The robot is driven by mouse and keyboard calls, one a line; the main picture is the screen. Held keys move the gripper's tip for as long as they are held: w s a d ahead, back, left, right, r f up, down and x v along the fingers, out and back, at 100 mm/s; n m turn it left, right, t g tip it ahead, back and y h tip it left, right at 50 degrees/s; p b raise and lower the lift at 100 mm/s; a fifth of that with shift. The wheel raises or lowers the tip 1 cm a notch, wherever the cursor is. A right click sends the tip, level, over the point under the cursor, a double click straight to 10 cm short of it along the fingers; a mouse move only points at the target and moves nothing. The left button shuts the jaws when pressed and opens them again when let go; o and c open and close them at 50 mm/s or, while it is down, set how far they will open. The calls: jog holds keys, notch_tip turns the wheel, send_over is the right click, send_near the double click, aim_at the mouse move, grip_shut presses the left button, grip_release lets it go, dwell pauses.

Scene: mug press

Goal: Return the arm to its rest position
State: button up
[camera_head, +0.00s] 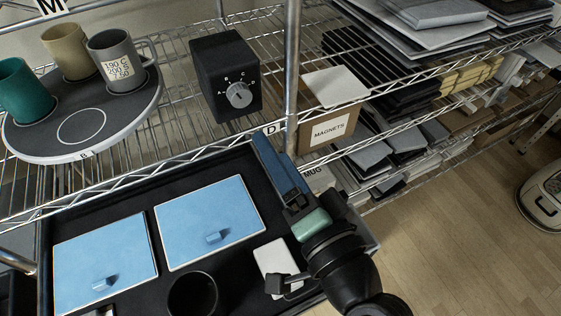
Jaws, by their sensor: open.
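My black arm (340,258) reaches in from the lower right, over the right end of the black tray. My gripper (304,238) is at its end, seen from above. Its fingertips are hard to make out against the dark parts around them. I see no mug in it. A long blue piece (280,172) with a pale green end (311,224) lies in line with the arm. I cannot tell whether the two touch. A small black part (276,283) shows over a white plate (272,258) left of the arm.
The black tray (100,215) holds two blue panels (105,256) and a dark round cup (193,294). A round board (110,148) above carries green, tan and grey mugs. A black dial box (226,75) stands on the wire shelf. Floor (450,235) at right is mostly open.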

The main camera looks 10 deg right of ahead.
jog(key=shift+s+d, duration=0.1)
jog(key=shift+s, duration=0.2)
jog(key=w+a+r+n+t+h+p, duration=0.1)
jog(key=w+r+n+t+p, duration=0.15)
jog(key=r, duration=1.05)
jog(key=w+a+r+n+t+h+p, duration=0.1)
jog(key=w+r+n+t+p, duration=0.2)
jog(key=r, duration=0.9)
jog(key=s+a+r+n+t+h+p, duration=0.1)
jog(key=s+r+t, duration=0.1)
jog(key=r, duration=0.8)
jog(key=s+a+r+n+t+h+p, duration=0.1)
jog(key=s+r, duration=0.4)
jog(key=r, duration=0.5)
jog(key=shift+s+r+n+t+h, duration=0.15)
jog(key=shift+s+n+t+h, duration=0.15)
jog(key=shift+n+t+h, duration=0.4)
jog(key=shift+a, duration=0.1)
